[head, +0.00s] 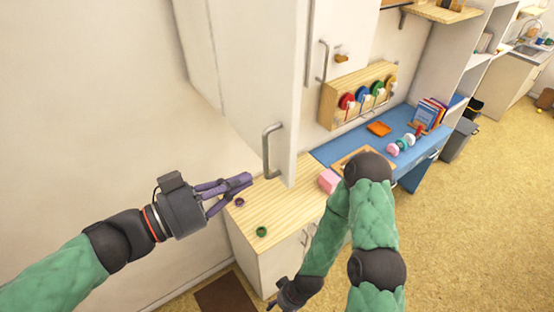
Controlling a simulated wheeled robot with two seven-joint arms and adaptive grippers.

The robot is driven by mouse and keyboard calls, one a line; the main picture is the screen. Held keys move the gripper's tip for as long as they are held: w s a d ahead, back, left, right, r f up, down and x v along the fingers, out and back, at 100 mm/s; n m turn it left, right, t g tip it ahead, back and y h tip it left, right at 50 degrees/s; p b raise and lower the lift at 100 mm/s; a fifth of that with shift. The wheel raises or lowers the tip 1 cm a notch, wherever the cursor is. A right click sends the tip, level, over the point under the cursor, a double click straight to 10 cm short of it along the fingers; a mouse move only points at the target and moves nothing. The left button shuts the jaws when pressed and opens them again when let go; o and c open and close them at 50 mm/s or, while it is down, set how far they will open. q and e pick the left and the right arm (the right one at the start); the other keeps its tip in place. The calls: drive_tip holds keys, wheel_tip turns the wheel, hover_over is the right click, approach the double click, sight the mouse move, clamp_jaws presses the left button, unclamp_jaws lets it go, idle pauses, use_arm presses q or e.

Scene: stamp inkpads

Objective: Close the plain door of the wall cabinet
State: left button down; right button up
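The white wall cabinet hangs at the top centre. Its plain door (262,70) stands open, swung out from the wall toward me, with a grey bar handle (268,150) near its lower free edge. My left gripper (246,181) is to the left of the door, a little below the handle and apart from it in the picture. Its purple fingers converge at the tips, and it looks shut and empty.
Below the door is a wooden counter (278,222) with a green ring (262,232), a purple ring (239,202) and a pink block (328,181). A wooden rack (330,106) with coloured discs is right of the door, above a blue desk (345,146).

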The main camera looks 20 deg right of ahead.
sight(290, 157)
use_arm(q)
drive_tip(key=x, duration=0.8)
drive_tip(key=shift+w+d+p, duration=0.15)
drive_tip(key=shift+d+p, duration=0.05)
drive_tip(key=shift+p, duration=0.15)
drive_tip(key=shift+d, duration=0.15)
